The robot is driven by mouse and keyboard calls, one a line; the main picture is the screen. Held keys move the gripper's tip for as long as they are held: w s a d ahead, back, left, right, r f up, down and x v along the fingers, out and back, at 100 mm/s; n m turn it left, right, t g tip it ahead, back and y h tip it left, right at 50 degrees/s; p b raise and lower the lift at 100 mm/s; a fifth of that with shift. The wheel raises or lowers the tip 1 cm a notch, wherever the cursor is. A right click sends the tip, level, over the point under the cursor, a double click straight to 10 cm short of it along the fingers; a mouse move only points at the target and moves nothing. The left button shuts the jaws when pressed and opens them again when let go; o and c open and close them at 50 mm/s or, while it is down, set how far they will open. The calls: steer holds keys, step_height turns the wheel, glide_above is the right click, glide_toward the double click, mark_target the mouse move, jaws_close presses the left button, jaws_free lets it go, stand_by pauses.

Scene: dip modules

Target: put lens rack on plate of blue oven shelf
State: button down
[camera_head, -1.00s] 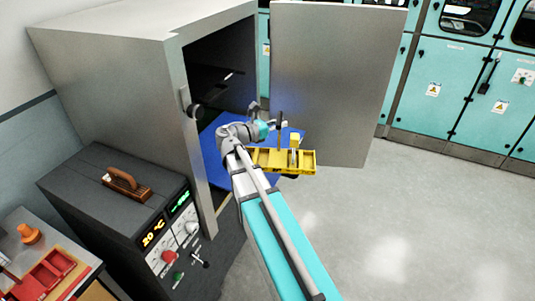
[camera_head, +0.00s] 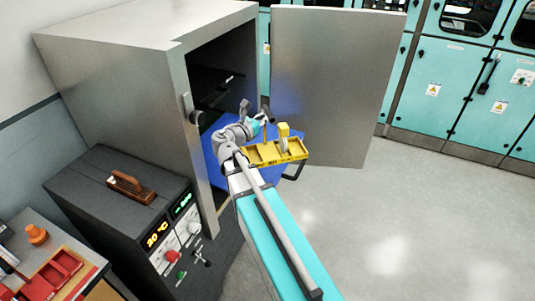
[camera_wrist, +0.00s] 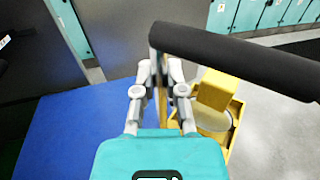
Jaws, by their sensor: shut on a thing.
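The yellow lens rack (camera_head: 262,154) hangs from my gripper (camera_head: 262,121) in front of the open oven. It looks tilted in the head view, with its right end turned away. In the wrist view my gripper (camera_wrist: 160,68) is shut on an upright part of the rack (camera_wrist: 236,112), and the rack shows to the right of the fingers. The blue oven shelf (camera_head: 211,151) lies behind and left of the rack, and its blue plate (camera_wrist: 65,130) fills the lower left of the wrist view. My arm hides part of the shelf.
The oven door (camera_head: 335,85) stands open right of the rack. The oven's side wall (camera_head: 188,140) is close left of my arm. A dark bar (camera_wrist: 230,58) crosses the wrist view; its owner is unclear. The floor (camera_head: 420,220) at right is clear.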

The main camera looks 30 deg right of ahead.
steer(key=shift+w+a+r+n+t+y, duration=0.3)
steer(key=shift+a+n+t, duration=0.1)
steer(key=shift+a+t, duration=0.15)
steer(key=shift+d, duration=0.1)
steer(key=w+d+f+b, duration=0.6)
steer(key=w+f+b, duration=0.2)
steer(key=w, duration=0.3)
steer(key=shift+w+f+b, duration=0.3)
steer(key=shift+f+b, duration=0.1)
steer(key=shift+f, duration=0.15)
steer(key=shift+d, duration=0.1)
steer(key=shift+w+d+f+b, duration=0.1)
steer(key=shift+w+f+b, duration=0.1)
steer(key=shift+f+b, duration=0.8)
steer(key=shift+w+d+f+b, duration=0.1)
steer(key=shift+w+f+b, duration=0.05)
steer(key=shift+f+b, duration=0.85)
steer(key=shift+f, duration=0.1)
